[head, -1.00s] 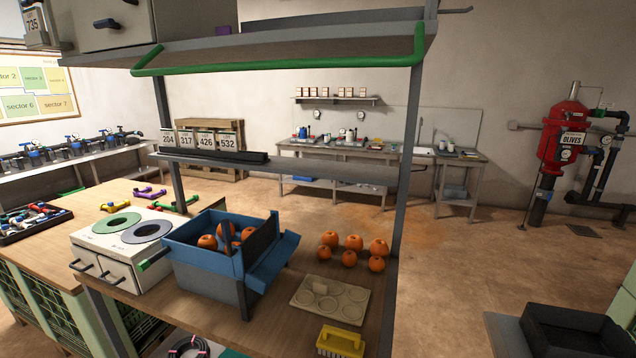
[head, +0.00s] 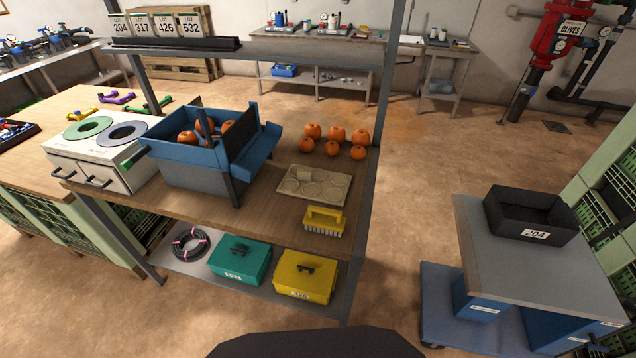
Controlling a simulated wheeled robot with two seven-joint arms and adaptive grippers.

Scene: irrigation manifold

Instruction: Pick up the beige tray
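The beige tray (head: 322,196) lies flat on the wooden bench top, right of the blue box and near the bench's right post. Neither of my grippers shows in the head view.
A blue box (head: 176,174) holding oranges stands left of the tray, with an upright post before it. Green (head: 240,262) and yellow (head: 306,277) cases sit on the lower shelf. A black bin (head: 531,212) stands on a cart at right. Floor between bench and cart is clear.

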